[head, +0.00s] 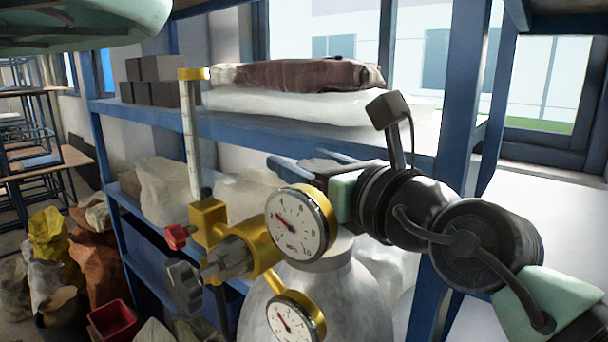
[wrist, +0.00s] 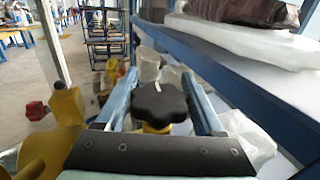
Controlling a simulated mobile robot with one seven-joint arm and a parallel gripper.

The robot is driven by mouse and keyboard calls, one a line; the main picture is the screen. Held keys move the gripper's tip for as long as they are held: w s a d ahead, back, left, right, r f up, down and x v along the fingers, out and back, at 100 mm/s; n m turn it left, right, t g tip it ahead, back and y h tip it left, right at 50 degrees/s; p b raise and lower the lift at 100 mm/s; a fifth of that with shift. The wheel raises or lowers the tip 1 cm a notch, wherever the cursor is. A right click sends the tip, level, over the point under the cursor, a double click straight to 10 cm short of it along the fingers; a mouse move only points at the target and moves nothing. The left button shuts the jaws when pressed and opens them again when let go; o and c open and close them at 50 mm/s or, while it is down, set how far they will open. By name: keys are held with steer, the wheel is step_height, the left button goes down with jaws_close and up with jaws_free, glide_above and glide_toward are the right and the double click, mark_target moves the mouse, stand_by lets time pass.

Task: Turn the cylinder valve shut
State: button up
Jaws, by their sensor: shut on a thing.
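The cylinder valve's black lobed knob (wrist: 160,104) is in the middle of the wrist view, with a bit of yellow body below it. My gripper (wrist: 160,86) has its two blue fingers on either side of the knob and is shut on it. In the head view my gripper (head: 300,164) reaches in from the right, just behind the upper gauge (head: 296,224), which hides the knob. The pale gas cylinder (head: 350,300) stands upright below. I cannot tell how far the valve is turned.
A blue shelf rack (head: 310,127) with wrapped bundles (head: 300,75) stands close behind. Sacks (head: 97,262) lie at left.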

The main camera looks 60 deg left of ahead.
steer(key=shift+w+f+m+t+b, duration=0.15)
steer(key=shift+m+t+b, duration=0.35)
steer(key=shift+t+b, duration=0.6)
steer(key=shift+r+m+b, duration=0.25)
steer(key=shift+m+b, duration=0.05)
steer(key=shift+b, duration=0.3)
steer(key=o, duration=1.4)
steer(key=shift+c, duration=0.2)
step_height(320, 180, up, 10)
steer(key=shift+f+b, duration=0.1)
steer(key=shift+b, duration=0.65)
